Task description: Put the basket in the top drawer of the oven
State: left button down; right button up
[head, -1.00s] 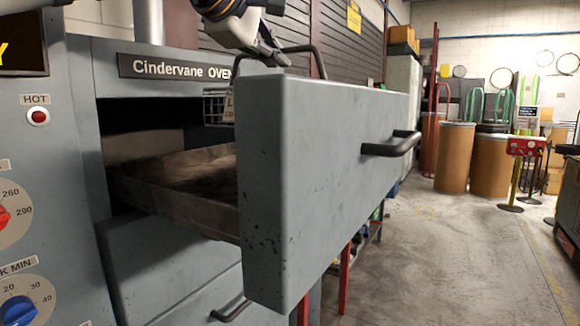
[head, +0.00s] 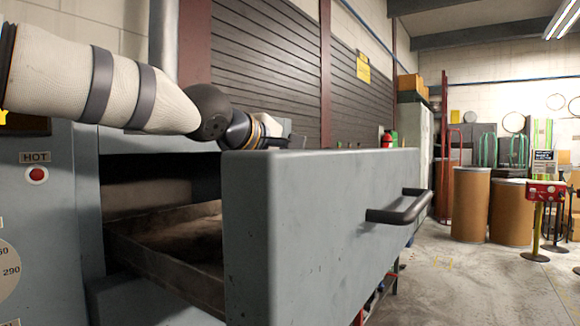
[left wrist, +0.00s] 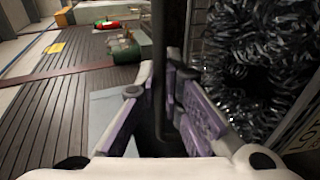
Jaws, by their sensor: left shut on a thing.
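The oven's top drawer (head: 330,215) is pulled out, its grey front with a dark handle (head: 399,207) facing right. Its rusty tray (head: 165,250) shows bare on the near side. My left arm reaches over it from the left, and its gripper is mostly behind the drawer front. In the left wrist view my left gripper (left wrist: 163,80) is shut on the dark bar handle (left wrist: 160,30) of the basket. The basket (left wrist: 198,42), of wire mesh, is filled with shiny metal coils (left wrist: 255,65). The drawer front hides it in the head view; whether it rests on the tray cannot be told.
The oven's face (head: 35,215) with a red lamp and dial is at the left. A slatted wall (head: 265,75) stands behind. Brown drums (head: 470,205) and a red box on a stand (head: 545,190) are at the right. The floor right of the drawer is clear.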

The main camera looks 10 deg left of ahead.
dwell(0.3)
pick_arm(q)
jog(key=c, duration=1.7)
grip_release()
jog(key=shift+f, duration=0.1)
jog(key=shift+s+a+r, duration=0.1)
jog(key=shift+s+r, duration=0.15)
jog(key=shift+s, duration=0.05)
jog(key=v, duration=1.1)
jog(key=shift+s, duration=0.2)
